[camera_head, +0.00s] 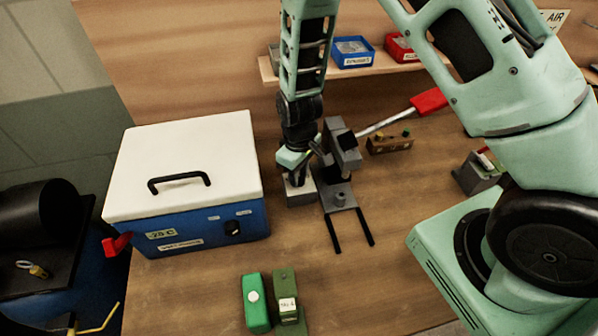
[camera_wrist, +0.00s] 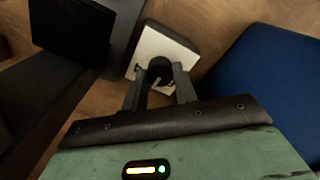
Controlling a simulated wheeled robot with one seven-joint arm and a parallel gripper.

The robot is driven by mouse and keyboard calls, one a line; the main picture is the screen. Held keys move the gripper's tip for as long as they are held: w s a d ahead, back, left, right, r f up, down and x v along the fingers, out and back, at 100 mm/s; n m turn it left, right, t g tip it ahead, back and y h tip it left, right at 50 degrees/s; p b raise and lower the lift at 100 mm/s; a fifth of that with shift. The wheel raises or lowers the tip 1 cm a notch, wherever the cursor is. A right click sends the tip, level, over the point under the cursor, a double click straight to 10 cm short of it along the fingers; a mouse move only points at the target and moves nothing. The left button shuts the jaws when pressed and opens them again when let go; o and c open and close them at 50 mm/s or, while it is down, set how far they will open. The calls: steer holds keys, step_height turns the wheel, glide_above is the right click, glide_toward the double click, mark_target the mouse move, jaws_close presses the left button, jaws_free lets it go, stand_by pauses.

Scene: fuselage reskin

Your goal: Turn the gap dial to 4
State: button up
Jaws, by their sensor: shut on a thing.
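The gap dial (camera_wrist: 159,70) is a small black knob with a light pointer mark, on a pale square plate (camera_wrist: 178,43). My gripper (camera_wrist: 160,84) points down at it, with one finger on each side of the knob, shut on it. In the head view my gripper (camera_head: 296,176) is over a small grey block (camera_head: 301,194) just left of a dark grey press-like device (camera_head: 341,148). The knob is hidden there by my gripper. I cannot read any number on the dial.
A blue cooler box (camera_head: 190,240) with a white lid stands close on the left. The device's red-handled lever (camera_head: 429,101) reaches right. Green blocks (camera_head: 256,302) lie at the front. A shelf with blue (camera_head: 352,52) and red (camera_head: 400,48) bins is behind.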

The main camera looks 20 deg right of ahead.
steer(key=m, duration=1.1)
steer(key=shift+w, duration=0.1)
stand_by(0.7)
steer(key=o, duration=1)
steer(key=shift+r, duration=0.15)
step_height(320, 180, up, 17)
steer(key=shift+r+b, duration=0.1)
steer(key=shift+b, duration=0.9)
steer(key=s+a+n+b, duration=0.1)
steer(key=s+a+n, duration=0.1)
steer(key=s+n, duration=0.2)
steer(key=s+a+n+b, duration=0.2)
steer(key=s+n, duration=0.2)
steer(key=s, duration=0.6)
steer(key=s+a+n+b, duration=0.2)
steer(key=s+n, duration=0.2)
steer(key=s, duration=0.4)
steer(key=shift+a+f+n+y, duration=0.2)
steer(key=shift+n+y, duration=0.1)
steer(key=shift+n, duration=0.1)
